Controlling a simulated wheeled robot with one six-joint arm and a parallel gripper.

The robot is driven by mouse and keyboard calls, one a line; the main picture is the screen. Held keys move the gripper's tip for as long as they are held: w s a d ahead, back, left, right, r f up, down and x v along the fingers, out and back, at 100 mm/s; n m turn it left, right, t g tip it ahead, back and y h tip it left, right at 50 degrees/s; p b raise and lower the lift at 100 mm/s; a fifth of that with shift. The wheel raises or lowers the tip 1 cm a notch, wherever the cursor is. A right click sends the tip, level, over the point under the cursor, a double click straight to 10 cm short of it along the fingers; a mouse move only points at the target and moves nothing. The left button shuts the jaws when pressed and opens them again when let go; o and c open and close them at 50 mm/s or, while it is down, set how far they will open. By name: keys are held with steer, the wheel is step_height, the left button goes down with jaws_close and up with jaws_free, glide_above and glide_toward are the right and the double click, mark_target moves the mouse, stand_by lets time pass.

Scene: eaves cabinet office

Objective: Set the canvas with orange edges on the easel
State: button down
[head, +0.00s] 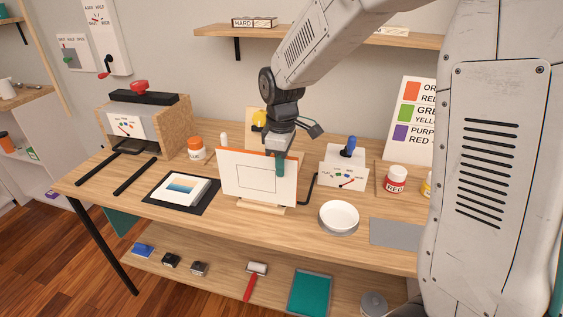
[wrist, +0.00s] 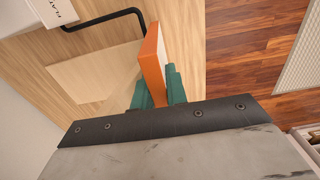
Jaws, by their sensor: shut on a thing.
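The canvas with orange edges (head: 243,176) stands nearly upright at the middle of the workbench, its white face with a thin drawn rectangle toward the head camera. The easel's wooden base (head: 262,207) shows below its lower edge; how the canvas seats on it is hidden. My gripper (head: 281,164) is above the canvas's right part, its green fingers shut on the top edge. In the wrist view the orange edge (wrist: 152,66) runs between the two green fingers (wrist: 159,92).
A white bowl (head: 339,217) and a grey plate (head: 397,233) lie to the right. A control box with a blue lever (head: 344,168) stands behind right. A blue print on a black mat (head: 181,191) lies left. A red-labelled jar (head: 395,180) is farther right.

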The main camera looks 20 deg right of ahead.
steer(key=c, duration=1.3)
jaws_free()
step_height(320, 180, up, 8)
steer(key=shift+f, duration=0.1)
steer(key=s+d+r+m, duration=0.1)
steer(key=s+m, duration=0.2)
steer(key=s, duration=0.6)
steer(key=s+d+r+m+t, duration=0.1)
steer(key=s+m, duration=0.3)
steer(key=s, duration=0.5)
steer(key=s+d+r+m, duration=0.1)
steer(key=s+d+m, duration=0.1)
steer(key=s, duration=0.8)
steer(key=shift+s+d+r+m, duration=0.1)
steer(key=shift+d+r+m, duration=0.2)
steer(key=shift+m, duration=0.6)
